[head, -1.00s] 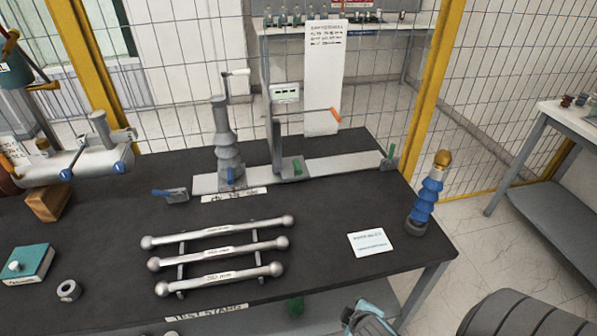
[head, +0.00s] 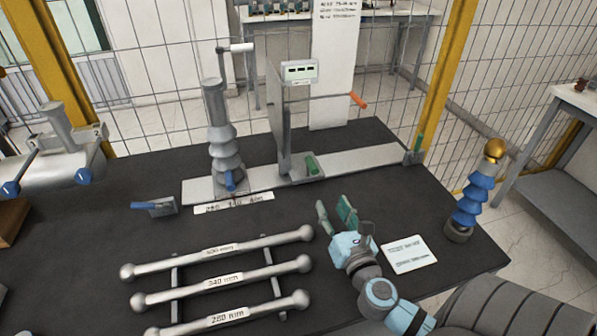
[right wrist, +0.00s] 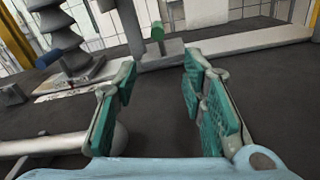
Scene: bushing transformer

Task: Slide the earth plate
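The upright grey plate (head: 279,105), which I take for the earth plate, stands edge-on on a light rail (head: 350,163) at the back of the table. A small display box (head: 300,72) is at its top and an orange-tipped rod (head: 358,99) sticks out right. A green handle (head: 313,165) is at its foot; it also shows in the right wrist view (right wrist: 157,31). My right gripper (head: 335,211) is open and empty, in front of the rail and below the green handle, apart from both. In the right wrist view its fingers (right wrist: 160,90) are spread wide. My left gripper is out of view.
A ribbed grey bushing (head: 222,140) stands left of the plate. Several ball-ended bars (head: 222,280) lie on a rack front left. A white card (head: 409,254) and a blue ribbed post (head: 471,200) are right.

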